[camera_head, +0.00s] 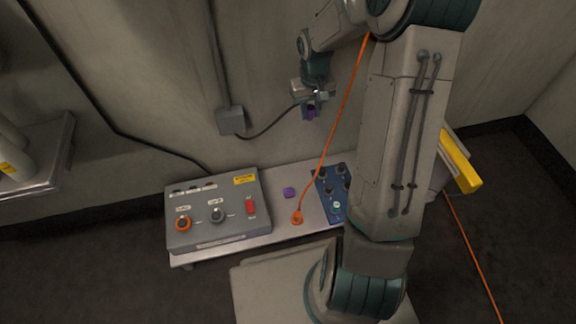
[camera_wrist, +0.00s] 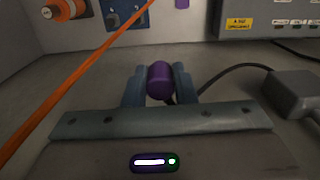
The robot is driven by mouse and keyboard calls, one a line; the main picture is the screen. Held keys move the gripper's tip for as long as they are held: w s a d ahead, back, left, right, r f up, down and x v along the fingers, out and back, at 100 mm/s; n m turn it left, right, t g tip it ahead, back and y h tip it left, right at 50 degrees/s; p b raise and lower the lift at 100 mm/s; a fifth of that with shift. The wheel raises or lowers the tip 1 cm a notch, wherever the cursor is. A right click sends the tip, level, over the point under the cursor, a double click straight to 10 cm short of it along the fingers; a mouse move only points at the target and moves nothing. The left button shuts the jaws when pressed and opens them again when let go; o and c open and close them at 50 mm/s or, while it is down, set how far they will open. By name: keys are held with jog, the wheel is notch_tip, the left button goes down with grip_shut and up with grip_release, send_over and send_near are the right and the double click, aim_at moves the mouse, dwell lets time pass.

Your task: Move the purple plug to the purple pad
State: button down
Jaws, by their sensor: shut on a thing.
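The purple plug (camera_wrist: 159,80) is held between the two fingers of my gripper (camera_wrist: 160,88) in the wrist view. In the head view my gripper (camera_head: 311,101) is up near the wall, above the bench, with the purple plug (camera_head: 309,113) showing small below it. A dark cable runs from the plug's area to a grey wall box. The purple pad (camera_head: 289,193) is a small patch on the bench top, below and left of my gripper in the head view, and bare. A bit of the pad (camera_wrist: 182,3) shows at the top edge of the wrist view.
A grey control box (camera_head: 216,211) stands left on the bench (camera_head: 271,178). A blue socket panel (camera_head: 328,187) is at right, partly behind my arm. An orange plug (camera_head: 297,216) sits near the pad, its orange cable rising past my arm. The wall box (camera_head: 231,121) is left of my gripper.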

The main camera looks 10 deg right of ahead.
notch_tip(320, 180, down, 9)
jog(key=w+n+p, duration=0.1)
jog(key=w+p, duration=0.1)
jog(key=n+p, duration=0.3)
jog(key=n, duration=0.2)
send_over(290, 193)
notch_tip(290, 193, down, 17)
jog(key=shift+w+a+f+b, duration=0.1)
jog(key=shift+w+f+b, duration=0.05)
jog(key=shift+f+b, duration=1.25)
jog(key=shift+w+f+b, duration=0.1)
jog(key=shift+f+b, duration=0.95)
jog(key=shift+f, duration=0.6)
jog(key=shift+s+b, duration=0.2)
jog(key=shift+b, duration=0.1)
jog(key=shift+f+b, duration=0.4)
jog(key=shift+b, duration=0.1)
jog(key=c, duration=1.1)
grip_release()
jog(key=shift+r, duration=0.15)
